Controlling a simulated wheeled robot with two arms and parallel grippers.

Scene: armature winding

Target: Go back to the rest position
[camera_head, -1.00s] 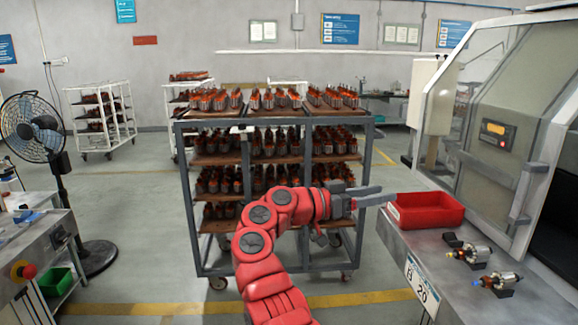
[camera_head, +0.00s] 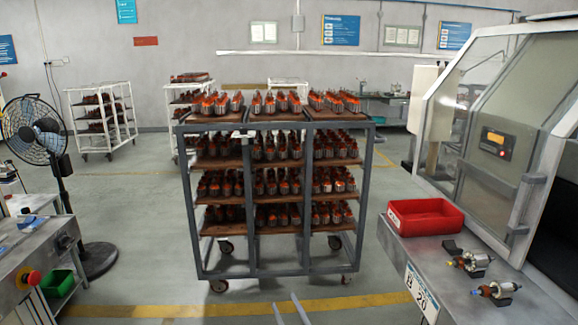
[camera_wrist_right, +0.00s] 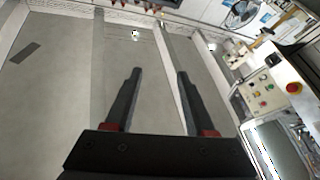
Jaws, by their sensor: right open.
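Only the fingertips of my right gripper (camera_head: 286,299) show at the bottom middle of the head view, low in front of the rack. In the right wrist view its two dark fingers (camera_wrist_right: 159,73) stand wide apart with nothing between them, above grey floor. My right arm is otherwise out of the head view. My left gripper is not in view. The grey rack (camera_head: 249,215) in the middle holds rows of armatures with orange tops on its wooden shelves.
A red bin (camera_head: 425,218) and two armatures (camera_head: 470,262) (camera_head: 498,290) on small stands are on the bench (camera_head: 440,255) at right, beside the machine (camera_head: 495,140). A fan (camera_head: 35,130) and a second bench (camera_head: 35,255) stand at left. Floor before the rack is clear.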

